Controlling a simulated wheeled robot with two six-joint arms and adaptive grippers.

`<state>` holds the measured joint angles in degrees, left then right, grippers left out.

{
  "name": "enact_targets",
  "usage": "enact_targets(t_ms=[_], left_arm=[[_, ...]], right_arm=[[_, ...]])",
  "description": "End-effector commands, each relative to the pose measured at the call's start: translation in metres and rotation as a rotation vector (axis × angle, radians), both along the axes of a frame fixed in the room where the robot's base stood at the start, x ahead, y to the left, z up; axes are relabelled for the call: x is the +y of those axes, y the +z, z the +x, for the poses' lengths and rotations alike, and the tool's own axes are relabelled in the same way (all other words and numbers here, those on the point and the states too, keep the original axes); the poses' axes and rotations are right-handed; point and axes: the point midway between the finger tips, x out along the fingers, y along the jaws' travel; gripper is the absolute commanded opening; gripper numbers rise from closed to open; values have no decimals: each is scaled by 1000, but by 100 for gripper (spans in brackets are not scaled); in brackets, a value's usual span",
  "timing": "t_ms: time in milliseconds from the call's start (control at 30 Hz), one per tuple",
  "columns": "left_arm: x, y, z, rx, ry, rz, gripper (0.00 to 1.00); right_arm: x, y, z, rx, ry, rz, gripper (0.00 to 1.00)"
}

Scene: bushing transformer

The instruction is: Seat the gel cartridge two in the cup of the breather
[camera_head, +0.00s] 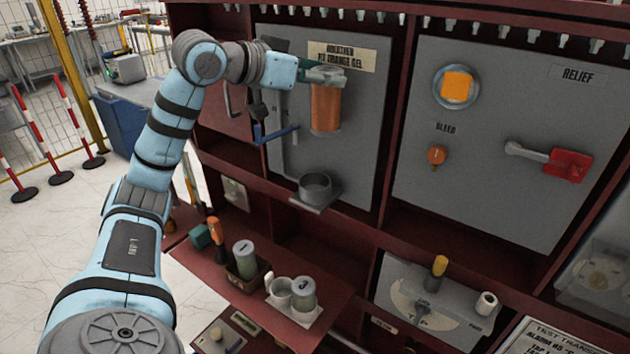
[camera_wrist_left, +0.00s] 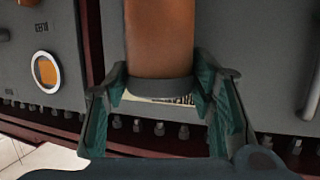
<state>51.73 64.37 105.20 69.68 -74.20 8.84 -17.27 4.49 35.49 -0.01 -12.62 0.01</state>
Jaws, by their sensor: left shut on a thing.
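My left gripper (camera_head: 322,76) is shut on the top end of an orange cartridge (camera_head: 326,108), which hangs upright in front of the grey breather panel. In the left wrist view, the green fingers (camera_wrist_left: 160,95) close around the dark collar of the orange cartridge (camera_wrist_left: 160,40). No number shows on it. The grey breather cup (camera_head: 315,188) sits on a bracket below the cartridge, with a clear gap between them. A grey-green cartridge (camera_head: 244,262) stands in a small box, and one marked 3 (camera_head: 303,295) stands in a white holder; the first one's number is hard to read.
The white holder (camera_head: 277,310) also has an empty-looking round socket (camera_head: 279,291). A blue lever (camera_head: 276,133) juts from the panel left of the cartridge. A screwdriver-like orange handle (camera_head: 214,229) stands on the red shelf. A red-handled relief lever (camera_head: 566,165) sits right.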

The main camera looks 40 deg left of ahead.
Motion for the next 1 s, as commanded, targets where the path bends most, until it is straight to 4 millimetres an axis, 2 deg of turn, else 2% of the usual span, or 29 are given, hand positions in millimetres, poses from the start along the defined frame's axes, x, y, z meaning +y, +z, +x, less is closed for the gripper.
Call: enact_targets(t_ms=[33,100,200,267,600,700,867,1000], left_arm=[[7,21,-2,-7,32,-4,0],[16,32,-5,-4,69,-3,0],[22,28,-7,1,93,1,0],[22,14,-7,4,97,3,0],[21,-96,-7,5,93,6,0],[21,-116,-7,4,92,5,0],[21,-130,-7,2,91,4,0],[21,-161,-7,4,91,6,0]], right_arm=[[0,7,0,-1,0,0,82],[0,8,1,-2,0,0,82],[0,2,1,-2,0,-1,82],[-1,-8,1,-2,0,-1,82],[-2,-84,1,-3,1,-2,82],[-2,-98,2,-3,1,-2,82],[-2,-109,2,-2,1,-2,82],[-2,-133,2,-3,1,-2,82]])
